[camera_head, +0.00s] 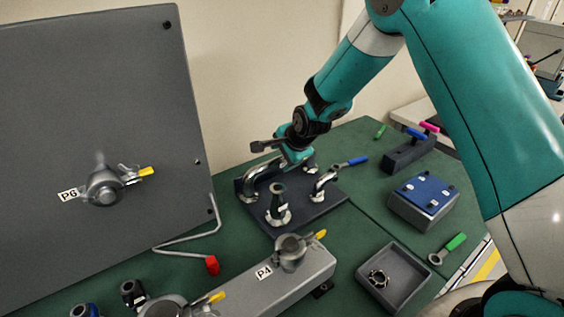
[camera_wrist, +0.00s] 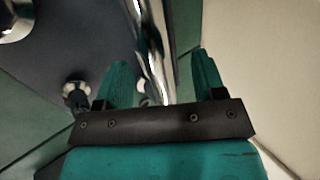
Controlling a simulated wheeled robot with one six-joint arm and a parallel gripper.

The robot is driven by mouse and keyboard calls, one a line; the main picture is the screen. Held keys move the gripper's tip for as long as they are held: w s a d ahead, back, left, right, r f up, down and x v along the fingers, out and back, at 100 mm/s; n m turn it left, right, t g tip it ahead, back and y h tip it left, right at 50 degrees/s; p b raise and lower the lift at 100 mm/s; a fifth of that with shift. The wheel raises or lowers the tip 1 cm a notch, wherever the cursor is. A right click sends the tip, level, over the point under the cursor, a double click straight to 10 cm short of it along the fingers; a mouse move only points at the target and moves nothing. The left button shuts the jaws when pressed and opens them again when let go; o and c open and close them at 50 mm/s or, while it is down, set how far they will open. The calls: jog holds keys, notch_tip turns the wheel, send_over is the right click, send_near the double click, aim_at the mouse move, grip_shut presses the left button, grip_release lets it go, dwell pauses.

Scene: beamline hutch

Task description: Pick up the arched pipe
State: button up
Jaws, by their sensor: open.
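The arched pipe (camera_head: 262,174) is shiny chrome and stands on a dark base plate (camera_head: 318,207) on the green table. Its left bend shows in the head view, while my gripper (camera_head: 292,160) covers part of it. In the wrist view, a chrome length of the arched pipe (camera_wrist: 150,42) runs between the two teal fingers of my gripper (camera_wrist: 160,60). The fingers are apart, with visible gaps on both sides of the pipe. The fingertips' exact depth along the pipe is hard to tell.
A dark conical fitting (camera_head: 278,203) and a small chrome elbow (camera_head: 322,187) stand close by on the plate. A grey panel (camera_head: 95,120) rises at left. A grey tray (camera_head: 394,278) and a blue-topped box (camera_head: 424,200) are to the right. The P4 block (camera_head: 290,264) is in front.

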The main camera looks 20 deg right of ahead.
jog(key=shift+s+p+x, duration=0.1)
jog(key=shift+p+x, duration=0.6)
jog(key=shift+x, duration=0.7)
jog(key=shift+s+p+x, duration=0.15)
jog(key=shift+p+x, duration=0.5)
jog(key=shift+x, duration=0.75)
jog(key=shift+w+f, duration=0.1)
jog(key=c, duration=1.1)
